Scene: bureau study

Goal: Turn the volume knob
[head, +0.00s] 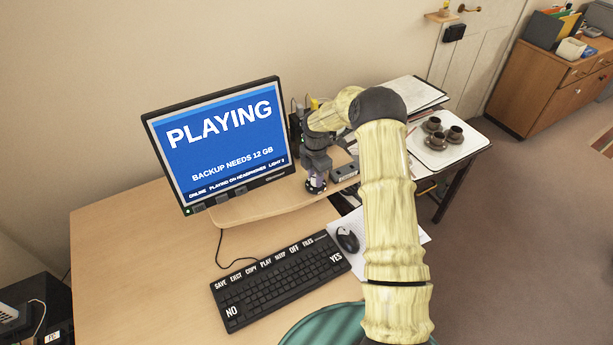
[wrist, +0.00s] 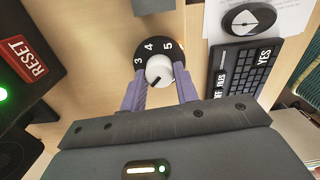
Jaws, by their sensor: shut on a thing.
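The volume knob (wrist: 159,69) is a white cap with a dark pointer line on a black round dial (wrist: 150,50) marked with white numbers; 3, 4 and 5 show in the wrist view. My gripper (wrist: 160,84) has its two purple fingers on either side of the knob, shut on it. In the head view my gripper (head: 316,183) points down at the dial, to the right of the monitor, and hides most of it. The monitor (head: 222,140) reads PLAYING, BACKUP NEEDS 12 GB and PLAYING ON HEADPHONES.
A keyboard (head: 280,283) and a mouse (head: 347,240) lie on the desk (head: 130,260) in front of the monitor. A small grey box (head: 344,172) sits close right of my gripper. Cups stand on a white tray (head: 455,157).

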